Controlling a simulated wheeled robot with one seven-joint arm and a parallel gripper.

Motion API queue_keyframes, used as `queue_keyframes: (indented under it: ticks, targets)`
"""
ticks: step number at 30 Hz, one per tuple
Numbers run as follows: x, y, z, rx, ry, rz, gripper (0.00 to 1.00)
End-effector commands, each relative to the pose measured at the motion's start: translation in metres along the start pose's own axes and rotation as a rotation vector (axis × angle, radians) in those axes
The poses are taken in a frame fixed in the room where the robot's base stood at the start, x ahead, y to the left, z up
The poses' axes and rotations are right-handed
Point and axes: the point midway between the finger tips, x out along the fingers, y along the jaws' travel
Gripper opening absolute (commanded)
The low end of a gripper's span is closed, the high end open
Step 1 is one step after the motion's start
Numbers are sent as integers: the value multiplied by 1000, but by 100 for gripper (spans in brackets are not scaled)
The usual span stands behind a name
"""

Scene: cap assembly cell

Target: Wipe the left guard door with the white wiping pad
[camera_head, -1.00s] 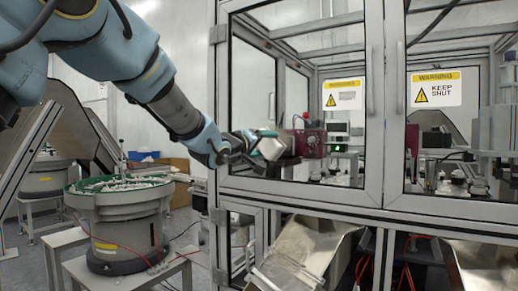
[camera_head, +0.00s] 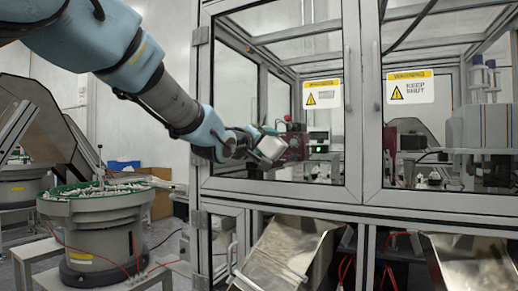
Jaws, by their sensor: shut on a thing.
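The left guard door (camera_head: 352,120) is a grey-framed clear panel of the machine cell, with a yellow and white warning sign (camera_head: 322,94) on its right part. My gripper (camera_head: 258,138) is in front of the lower left part of this door. It is shut on the white wiping pad (camera_head: 271,148), a small white block held at its tip. The pad appears just in front of the clear panel, above the door's lower rail. I cannot tell whether it touches the panel. The fingertips are small and partly hidden by the pad.
The right guard door (camera_head: 372,110) with a "KEEP SHUT" sign (camera_head: 410,86) is closed beside it. A bowl feeder (camera_head: 97,235) stands on a low stand at lower left. Metal chutes (camera_head: 290,250) stick out below the doors. Door handles (camera_head: 348,75) project near the middle.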

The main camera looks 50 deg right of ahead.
Motion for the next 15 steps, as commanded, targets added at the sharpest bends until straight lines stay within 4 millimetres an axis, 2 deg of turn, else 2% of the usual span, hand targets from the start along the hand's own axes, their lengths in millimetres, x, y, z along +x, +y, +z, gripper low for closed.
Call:
queue_keyframes:
  ticks: [1, 6, 15]
  targets:
    - [0, 2, 6, 0, -1, 3, 25]
    - [-1, 10, 14, 1, 1, 1, 25]
    - [2, 13, 14, 0, 1, -1, 25]
